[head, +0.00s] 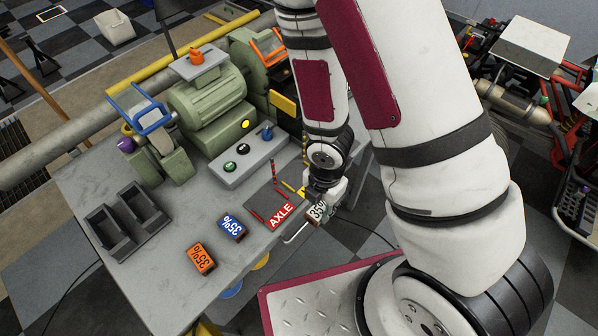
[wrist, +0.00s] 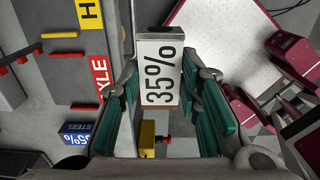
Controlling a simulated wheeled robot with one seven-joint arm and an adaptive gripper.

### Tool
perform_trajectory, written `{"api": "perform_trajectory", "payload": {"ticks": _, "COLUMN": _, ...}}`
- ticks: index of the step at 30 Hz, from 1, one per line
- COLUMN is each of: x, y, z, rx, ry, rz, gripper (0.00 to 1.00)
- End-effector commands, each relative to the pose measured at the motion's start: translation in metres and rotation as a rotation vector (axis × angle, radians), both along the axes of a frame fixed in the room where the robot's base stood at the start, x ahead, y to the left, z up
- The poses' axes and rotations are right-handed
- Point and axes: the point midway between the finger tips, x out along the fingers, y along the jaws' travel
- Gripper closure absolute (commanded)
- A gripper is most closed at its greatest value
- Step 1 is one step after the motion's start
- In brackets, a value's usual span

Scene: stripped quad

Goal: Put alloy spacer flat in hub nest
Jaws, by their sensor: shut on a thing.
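My gripper (head: 318,192) is shut on a white block marked 35% (head: 317,212), which I take to be the alloy spacer. The block also shows in the wrist view (wrist: 161,72), between my gripper's teal finger pads (wrist: 160,100). It is held near the table's right edge, beside the red AXLE label (head: 282,216); its height above the table is hard to tell. A yellow label starting with H (wrist: 91,15) is cut off in the wrist view, with yellow posts (wrist: 60,35) beside it. The nest there is mostly hidden by my arm in the head view.
A blue 35% block (head: 232,228), marked STEEL in the wrist view, and an orange 35% block (head: 201,258) lie left of the AXLE label. Two dark trays (head: 110,232) stand farther left. A grey button box (head: 247,160) and green machine (head: 207,100) stand behind.

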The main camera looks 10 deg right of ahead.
Motion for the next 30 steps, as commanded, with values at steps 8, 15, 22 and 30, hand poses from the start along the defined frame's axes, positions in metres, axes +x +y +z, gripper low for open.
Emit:
{"api": "perform_trajectory", "payload": {"ticks": 8, "x": 0.057, "y": 0.005, "z": -0.007, "rx": 0.002, "ry": -0.005, "rz": -0.008, "gripper": 1.0}}
{"api": "perform_trajectory", "payload": {"ticks": 15, "x": 0.109, "y": 0.01, "z": -0.011, "rx": 0.001, "ry": -0.004, "rz": -0.008, "gripper": 1.0}}
{"api": "perform_trajectory", "payload": {"ticks": 22, "x": 0.138, "y": 0.014, "z": -0.013, "rx": 0.0, "ry": -0.004, "rz": -0.005, "gripper": 1.0}}
{"api": "perform_trajectory", "payload": {"ticks": 30, "x": 0.146, "y": 0.015, "z": -0.032, "rx": -0.001, "ry": 0.002, "rz": -0.002, "gripper": 1.0}}
